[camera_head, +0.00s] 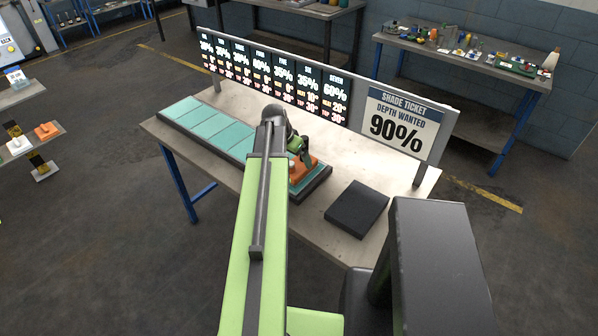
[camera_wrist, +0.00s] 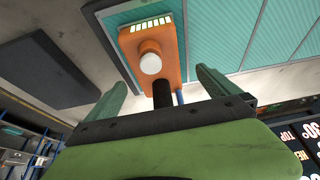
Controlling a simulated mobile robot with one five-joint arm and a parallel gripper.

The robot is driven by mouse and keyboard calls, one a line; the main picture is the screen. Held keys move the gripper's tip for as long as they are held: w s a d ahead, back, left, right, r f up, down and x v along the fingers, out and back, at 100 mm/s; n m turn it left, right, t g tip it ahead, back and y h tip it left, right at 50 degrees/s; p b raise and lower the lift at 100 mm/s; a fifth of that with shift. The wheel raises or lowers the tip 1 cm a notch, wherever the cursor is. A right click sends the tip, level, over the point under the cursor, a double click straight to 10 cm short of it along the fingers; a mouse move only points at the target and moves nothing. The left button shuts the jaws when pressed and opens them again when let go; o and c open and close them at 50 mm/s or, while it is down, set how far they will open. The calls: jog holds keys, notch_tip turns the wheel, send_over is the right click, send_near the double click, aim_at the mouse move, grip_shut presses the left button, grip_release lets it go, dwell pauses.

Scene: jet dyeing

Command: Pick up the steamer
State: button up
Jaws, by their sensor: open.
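The steamer looks to be the orange block with a white round knob, a dark stem and a light striped strip. In the wrist view the steamer (camera_wrist: 172,48) lies between and beyond my fingers, on the end of a teal panelled board. In the head view the steamer (camera_head: 302,180) is partly hidden by my arm and gripper. My gripper (camera_wrist: 158,92) is open, with one green finger to each side of the steamer's stem. In the head view my gripper (camera_head: 301,150) is just over the steamer. I cannot tell whether the fingers touch it.
The teal board (camera_head: 207,122) runs along the workbench (camera_head: 392,196). A dark flat pad (camera_head: 357,208) lies right of it. A sign board (camera_head: 401,122) reading "90%" and a row of percentages stands along the back edge. A cluttered table (camera_head: 462,58) is behind.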

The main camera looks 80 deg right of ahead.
aim_at(299, 164)
jog(key=b+x, duration=0.3)
jog(key=x, duration=0.1)
jog(key=shift+s+f, duration=0.2)
jog(key=shift+f, duration=0.1)
jog(key=shift+r, duration=0.2)
jog(key=c, duration=2.1)
